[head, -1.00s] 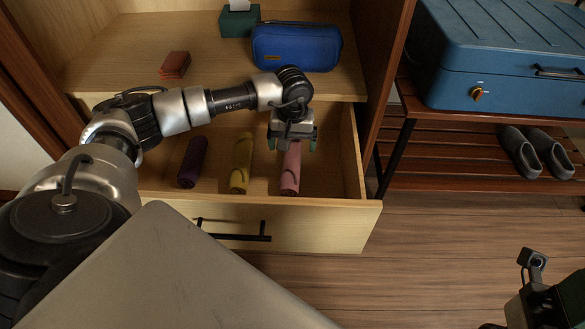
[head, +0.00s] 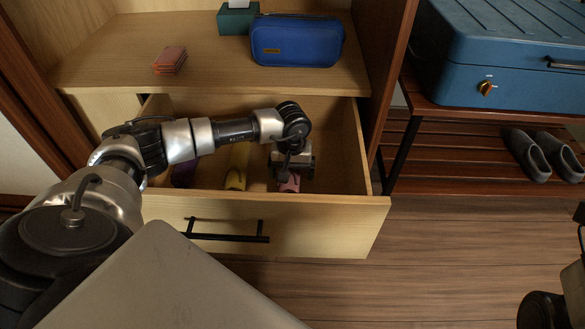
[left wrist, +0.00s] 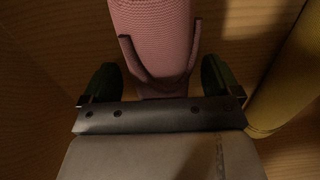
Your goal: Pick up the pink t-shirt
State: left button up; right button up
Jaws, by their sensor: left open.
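The pink t-shirt is a rolled pink bundle (head: 289,183) in the open drawer, at the right of the row of rolls. My left gripper (head: 292,178) is down in the drawer over it and hides most of it. In the left wrist view the pink roll (left wrist: 154,40) lies between the two green fingertips (left wrist: 160,82) of my open gripper, with a gap on each side. The roll's near end is hidden by the gripper body.
A yellow roll (head: 236,178) lies just left of the pink one, and a dark purple roll (head: 184,174) further left. The drawer front (head: 330,222) and side walls stand around them. A blue pouch (head: 297,42) sits on the shelf above.

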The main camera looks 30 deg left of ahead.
pick_arm(q)
jog(key=c, duration=1.1)
